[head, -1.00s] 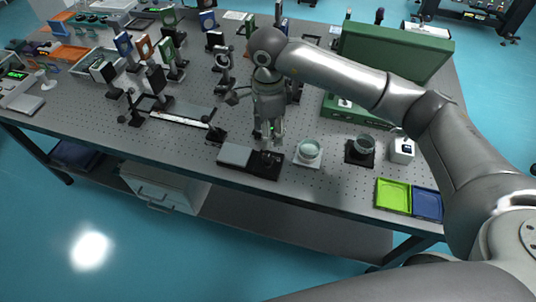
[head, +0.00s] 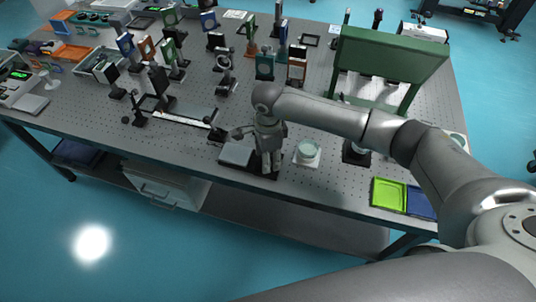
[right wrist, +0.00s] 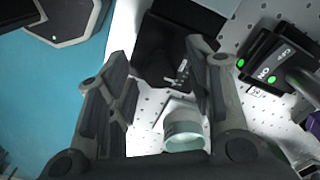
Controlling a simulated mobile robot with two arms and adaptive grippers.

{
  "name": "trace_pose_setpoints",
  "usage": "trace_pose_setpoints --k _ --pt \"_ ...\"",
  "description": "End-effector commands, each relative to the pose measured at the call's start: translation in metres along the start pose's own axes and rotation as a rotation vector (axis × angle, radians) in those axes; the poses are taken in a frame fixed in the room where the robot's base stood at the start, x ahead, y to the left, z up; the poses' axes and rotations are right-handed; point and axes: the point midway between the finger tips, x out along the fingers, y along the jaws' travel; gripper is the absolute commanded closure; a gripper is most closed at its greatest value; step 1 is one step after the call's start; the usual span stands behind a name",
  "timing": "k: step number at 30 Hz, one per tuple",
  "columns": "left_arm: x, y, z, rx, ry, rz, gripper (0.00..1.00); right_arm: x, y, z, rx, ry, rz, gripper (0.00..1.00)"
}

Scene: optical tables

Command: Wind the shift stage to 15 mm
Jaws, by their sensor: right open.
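A low black stage with a grey plate (head: 237,153) sits near the front edge of the table; I take it to be the shift stage. My right gripper (head: 268,168) points down over its right end and hides that part. In the right wrist view the black stage (right wrist: 165,45) lies beyond and between the open fingers of my right gripper (right wrist: 158,85), with small pale marks on its near part. The fingers hold nothing; whether they touch the stage cannot be told. I cannot read its setting. My left gripper is not in view.
A round glass dish (head: 307,152) stands just right of the stage and shows in the right wrist view (right wrist: 183,137). Black units with green lights (right wrist: 270,68) are near the right finger. A green frame (head: 390,50) and a lime tray (head: 388,193) are further right.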

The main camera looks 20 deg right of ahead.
Motion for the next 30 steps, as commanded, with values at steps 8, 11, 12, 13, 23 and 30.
trace_pose_setpoints --k 8,11,12,13,23,30 --pt "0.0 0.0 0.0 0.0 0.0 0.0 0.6 0.0 0.0 0.0 0.0 0.0 0.0 0.83" --pt "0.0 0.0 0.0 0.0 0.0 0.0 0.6 0.0 0.0 0.0 0.0 0.0 0.0 0.96" --pt "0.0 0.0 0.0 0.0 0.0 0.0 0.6 0.0 0.0 0.0 0.001 0.0 0.0 0.99" --pt "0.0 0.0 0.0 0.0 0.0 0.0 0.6 0.0 0.0 0.0 0.001 0.0 0.0 0.99" --pt "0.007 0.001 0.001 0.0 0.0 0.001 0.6 0.001 0.0 -0.001 0.068 0.001 -0.001 0.99" --pt "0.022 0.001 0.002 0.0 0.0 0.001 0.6 0.003 -0.001 -0.001 0.235 0.001 -0.002 0.99"
